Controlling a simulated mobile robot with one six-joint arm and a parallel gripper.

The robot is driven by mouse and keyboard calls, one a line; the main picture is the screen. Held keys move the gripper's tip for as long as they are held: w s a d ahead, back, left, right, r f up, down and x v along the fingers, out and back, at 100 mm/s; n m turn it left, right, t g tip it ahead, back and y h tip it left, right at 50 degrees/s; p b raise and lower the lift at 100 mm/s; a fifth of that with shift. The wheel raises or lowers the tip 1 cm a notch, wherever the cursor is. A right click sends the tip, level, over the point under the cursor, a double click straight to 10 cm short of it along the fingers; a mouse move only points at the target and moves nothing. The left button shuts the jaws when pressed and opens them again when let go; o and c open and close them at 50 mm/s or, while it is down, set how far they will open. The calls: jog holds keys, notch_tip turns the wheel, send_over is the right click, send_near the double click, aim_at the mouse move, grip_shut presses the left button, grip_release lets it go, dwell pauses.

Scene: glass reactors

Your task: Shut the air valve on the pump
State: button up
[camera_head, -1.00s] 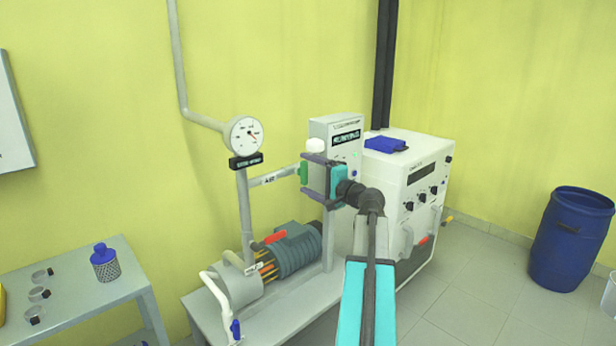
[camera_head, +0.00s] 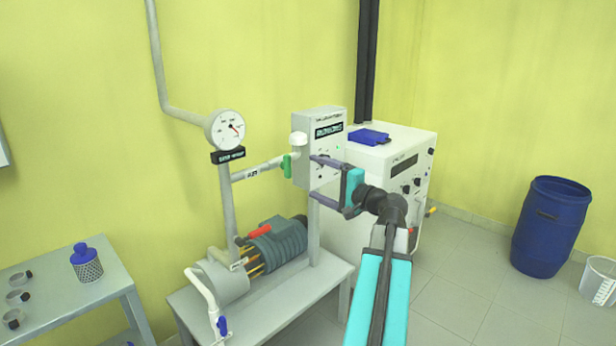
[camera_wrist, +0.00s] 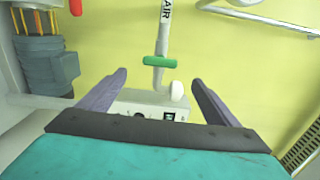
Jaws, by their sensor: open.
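The air valve's green handle (camera_head: 287,166) sits on the grey pipe (camera_head: 258,169) marked AIR, which branches from the pump's riser. In the wrist view the green handle (camera_wrist: 160,61) lies crosswise to the pipe. My gripper (camera_head: 317,178) is open and empty, to the right of the handle and apart from it. In the wrist view the handle shows ahead, between and beyond my fingertips (camera_wrist: 160,77). The pump (camera_head: 272,248) with its grey motor and red lever (camera_head: 260,231) stands on the bench below.
A control box (camera_head: 320,125) stands close behind my gripper. A gauge (camera_head: 225,130) is on the riser. A white cabinet (camera_head: 400,160) and a blue barrel (camera_head: 548,225) stand right. Floor between them is clear.

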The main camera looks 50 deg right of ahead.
jog(key=shift+s+a, duration=0.1)
jog(key=shift+s, duration=1.05)
